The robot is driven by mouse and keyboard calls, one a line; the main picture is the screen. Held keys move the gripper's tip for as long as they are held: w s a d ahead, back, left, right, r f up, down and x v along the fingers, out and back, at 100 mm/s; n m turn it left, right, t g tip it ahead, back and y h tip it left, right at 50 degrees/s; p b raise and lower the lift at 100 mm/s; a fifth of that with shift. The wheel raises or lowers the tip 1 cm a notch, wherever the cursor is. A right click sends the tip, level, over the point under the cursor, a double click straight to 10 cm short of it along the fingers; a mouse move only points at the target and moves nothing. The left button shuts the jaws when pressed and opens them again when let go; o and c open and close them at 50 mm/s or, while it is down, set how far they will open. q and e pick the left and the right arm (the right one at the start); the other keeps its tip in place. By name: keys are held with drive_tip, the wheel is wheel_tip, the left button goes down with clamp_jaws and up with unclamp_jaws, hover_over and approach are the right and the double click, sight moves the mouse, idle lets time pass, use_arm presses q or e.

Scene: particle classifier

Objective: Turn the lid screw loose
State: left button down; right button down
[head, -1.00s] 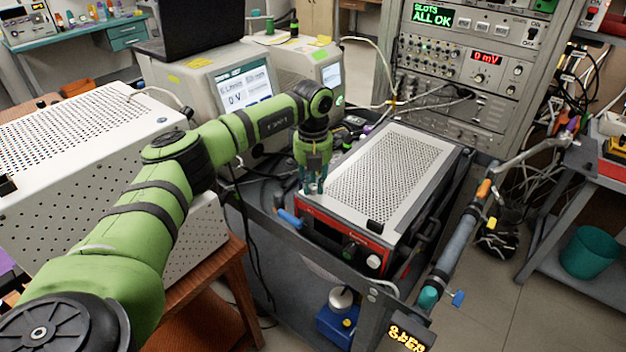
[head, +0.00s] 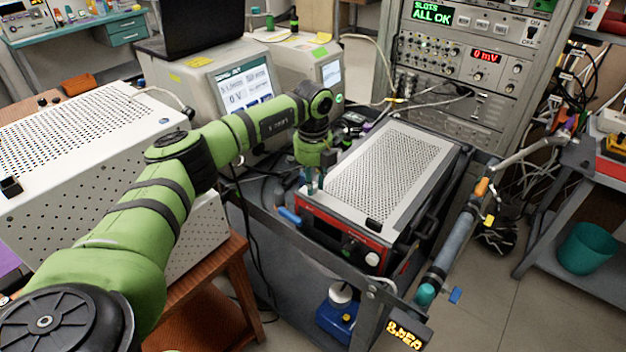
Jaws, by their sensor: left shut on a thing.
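A red-fronted instrument (head: 345,232) stands on the cart, with a grey perforated lid (head: 385,178) on top. My left gripper (head: 316,184) points down at the lid's front left corner, and its dark fingertips are shut on the lid screw there. The screw itself is too small and too covered by the fingers to make out. The lid lies flat on the instrument. My right gripper is not in view.
A white perforated box (head: 90,140) stands at the left under my left arm. Instruments with screens (head: 245,88) and cables stand behind the gripper. A grey rack (head: 468,60) rises at the back. A blue handle (head: 289,217) sticks out left of the instrument.

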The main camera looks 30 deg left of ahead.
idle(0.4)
use_arm(q)
drive_tip(key=c, duration=1.1)
unclamp_jaws()
drive_tip(key=shift+o, duration=0.2)
drive_tip(key=shift+r, duration=0.15)
wheel_tip(320, 180, up, 12)
